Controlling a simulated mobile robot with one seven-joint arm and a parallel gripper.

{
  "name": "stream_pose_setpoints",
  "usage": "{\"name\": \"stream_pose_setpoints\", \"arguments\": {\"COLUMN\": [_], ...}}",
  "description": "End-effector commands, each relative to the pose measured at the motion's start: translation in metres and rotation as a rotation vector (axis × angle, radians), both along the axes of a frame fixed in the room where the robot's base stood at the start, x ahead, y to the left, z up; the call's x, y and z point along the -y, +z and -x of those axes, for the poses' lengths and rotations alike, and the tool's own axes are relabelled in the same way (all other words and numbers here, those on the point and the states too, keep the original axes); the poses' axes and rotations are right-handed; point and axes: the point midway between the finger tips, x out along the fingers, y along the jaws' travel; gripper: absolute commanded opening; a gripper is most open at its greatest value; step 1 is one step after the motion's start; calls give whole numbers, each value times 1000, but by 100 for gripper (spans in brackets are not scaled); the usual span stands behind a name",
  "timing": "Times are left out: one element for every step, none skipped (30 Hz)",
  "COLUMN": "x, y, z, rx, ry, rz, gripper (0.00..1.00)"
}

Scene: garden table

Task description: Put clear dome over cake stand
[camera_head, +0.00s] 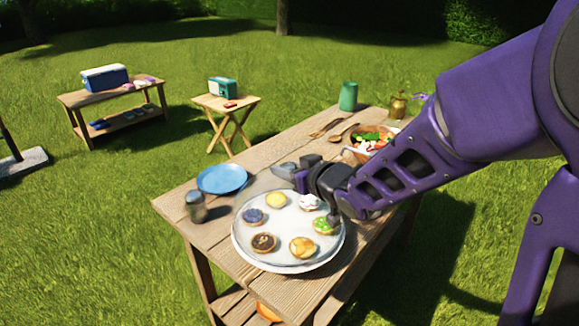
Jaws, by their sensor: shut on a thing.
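The cake stand (284,224) is a round white plate on the wooden table, with several small topped cakes spaced in a ring on it. My gripper (292,173) is above the far side of the stand, and its jaws are shut on what seems to be the clear dome (263,184). The dome shows only as a faint pale sheen around and behind the cakes. Its knob is hidden by the jaws. I cannot tell whether its rim touches the stand or hangs above it.
A blue plate (222,179) and a dark grey jar (196,207) stand left of the cake stand. A salad bowl (361,152), wooden utensils (329,127), a green cup (348,96) and a brass-coloured pot (397,106) are farther back. The table's near edge is close to the stand.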

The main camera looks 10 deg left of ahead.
Motion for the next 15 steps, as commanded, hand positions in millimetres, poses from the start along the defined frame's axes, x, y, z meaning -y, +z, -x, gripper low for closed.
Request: {"name": "stream_pose_setpoints", "arguments": {"x": [0,0,0,0,0,0,0,0,0,0,0,0,0,0,0], "y": [0,-1,-2,-2,-3,-3,-3,-3,-3,-3,-3,-3,-3,-3,-3], "z": [0,0,0,0,0,0,0,0,0,0,0,0,0,0,0], "rx": [3,3,3,2,2,2,3,2,2,3,3,2,2,3,2], "ry": [0,0,0,0,0,0,0,0,0,0,0,0,0,0,0], "rz": [-1,-1,-1,-2,-2,-2,-1,-2,-2,-1,-1,-2,-2,-1,-2], "gripper": [0,0,0,0,0,0,0,0,0,0,0,0,0,46,53]}}
